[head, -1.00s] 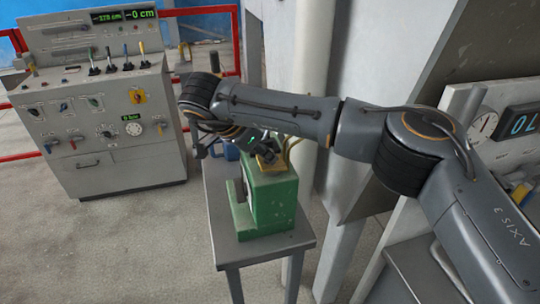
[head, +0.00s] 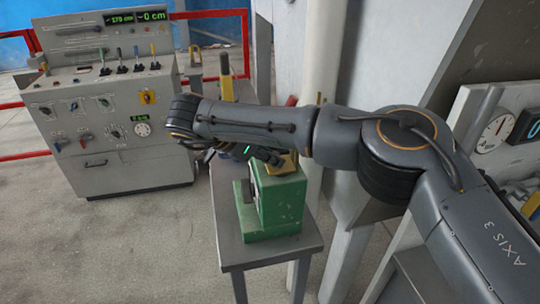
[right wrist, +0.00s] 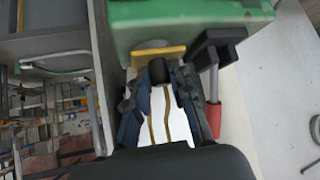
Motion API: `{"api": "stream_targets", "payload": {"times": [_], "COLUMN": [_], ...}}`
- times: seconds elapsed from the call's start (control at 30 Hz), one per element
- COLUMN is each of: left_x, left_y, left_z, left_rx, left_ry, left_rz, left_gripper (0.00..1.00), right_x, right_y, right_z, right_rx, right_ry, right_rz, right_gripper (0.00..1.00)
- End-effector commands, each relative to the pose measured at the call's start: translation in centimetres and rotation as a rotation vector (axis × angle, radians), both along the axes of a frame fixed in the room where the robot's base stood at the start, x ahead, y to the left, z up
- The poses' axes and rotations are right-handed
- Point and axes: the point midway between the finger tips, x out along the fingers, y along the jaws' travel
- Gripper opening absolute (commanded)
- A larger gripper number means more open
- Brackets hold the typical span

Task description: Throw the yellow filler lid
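The yellow filler lid (head: 287,164) sits on top of a green machine (head: 283,203), which stands on a small grey table. It also shows as a flat yellow plate in the right wrist view (right wrist: 166,54), against the green body (right wrist: 190,22). My right gripper (head: 274,159) is at the left side of the lid, close to it. In the right wrist view its two fingers (right wrist: 167,76) point at the lid with a gap between their tips. A dark knob-like piece shows at the gap. Contact with the lid cannot be told. My left gripper is not in view.
The grey table (head: 267,252) has a bare front edge. A control console (head: 110,120) with levers and a display stands at the left. A pale post rises behind the table, and a gauge panel (head: 495,130) is at the right. The floor between console and table is clear.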

Motion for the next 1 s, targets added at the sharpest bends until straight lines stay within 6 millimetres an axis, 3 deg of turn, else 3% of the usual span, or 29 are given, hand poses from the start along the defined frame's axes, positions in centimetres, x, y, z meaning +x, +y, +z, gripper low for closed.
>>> {"api": "stream_targets", "payload": {"times": [0.07,0.43,0.8,1.0], "left_x": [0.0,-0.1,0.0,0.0], "left_y": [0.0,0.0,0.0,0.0], "left_z": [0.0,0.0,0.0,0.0], "left_rx": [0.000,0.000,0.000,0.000], "left_ry": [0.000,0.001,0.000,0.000], "left_rz": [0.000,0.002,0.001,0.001], "left_gripper": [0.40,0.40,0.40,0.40], "right_x": [0.0,-0.2,-2.9,-3.5], "right_y": [0.0,0.3,3.5,4.2], "right_z": [0.0,0.3,4.3,5.1], "right_rx": [0.000,0.002,0.001,0.000], "right_ry": [0.001,0.000,-0.001,0.001], "right_rz": [0.001,0.001,0.001,0.001], "right_gripper": [0.42,0.42,0.42,0.42]}}
